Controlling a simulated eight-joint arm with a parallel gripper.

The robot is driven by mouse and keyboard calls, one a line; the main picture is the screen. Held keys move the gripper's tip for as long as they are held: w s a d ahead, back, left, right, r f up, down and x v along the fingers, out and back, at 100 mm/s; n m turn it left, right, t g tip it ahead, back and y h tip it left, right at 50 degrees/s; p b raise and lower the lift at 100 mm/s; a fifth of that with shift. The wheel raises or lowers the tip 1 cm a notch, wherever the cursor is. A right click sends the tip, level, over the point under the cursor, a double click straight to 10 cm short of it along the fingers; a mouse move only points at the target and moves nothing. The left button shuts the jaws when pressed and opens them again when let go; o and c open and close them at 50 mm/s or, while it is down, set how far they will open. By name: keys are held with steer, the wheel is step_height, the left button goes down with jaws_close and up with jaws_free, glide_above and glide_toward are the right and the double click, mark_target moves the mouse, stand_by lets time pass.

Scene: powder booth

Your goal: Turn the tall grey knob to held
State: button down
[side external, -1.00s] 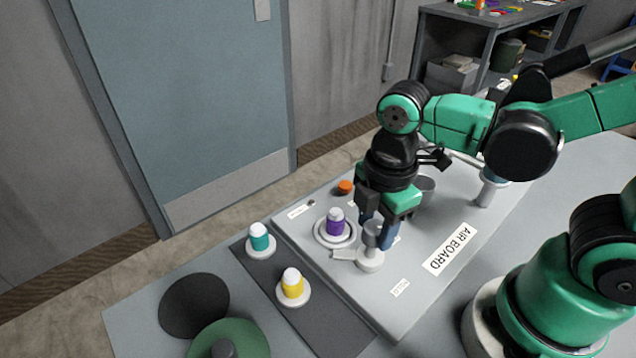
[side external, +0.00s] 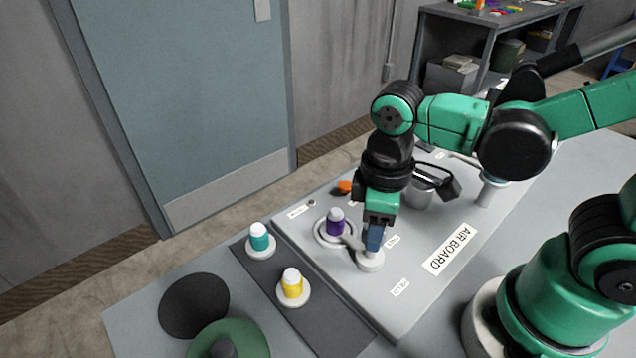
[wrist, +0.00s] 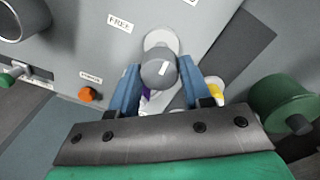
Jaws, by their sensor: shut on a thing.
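The tall grey knob (wrist: 157,73) stands between the two blue fingers of my gripper (wrist: 160,88) in the wrist view, with a short white mark on its round top. In the side view my gripper (side external: 373,240) is shut on it and hides most of it; its pale round base (side external: 370,261) shows below. A FREE label (wrist: 120,23) lies beside the knob in the wrist view. Another label (side external: 400,288) is too small to read in the side view.
A purple white-topped piece (side external: 336,222) stands in a ring close left of my gripper. An orange knob (side external: 345,187) and a grey cup (side external: 418,196) are behind. Teal (side external: 259,237) and yellow (side external: 292,284) pieces stand on the dark strip at left. The board's front right is clear.

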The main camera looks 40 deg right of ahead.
stand_by(0.4)
steer(key=shift+c, duration=1.9)
jaws_free()
steer(key=shift+r, duration=0.1)
steer(key=shift+a+r, duration=0.1)
steer(key=shift+r, duration=2.6)
steer(key=shift+m, duration=0.3)
steer(key=w+d+m+t, duration=0.5)
steer(key=d+m+t, duration=0.1)
steer(key=t, duration=0.1)
steer(key=shift+d+r, duration=0.15)
steer(key=shift+r, duration=0.05)
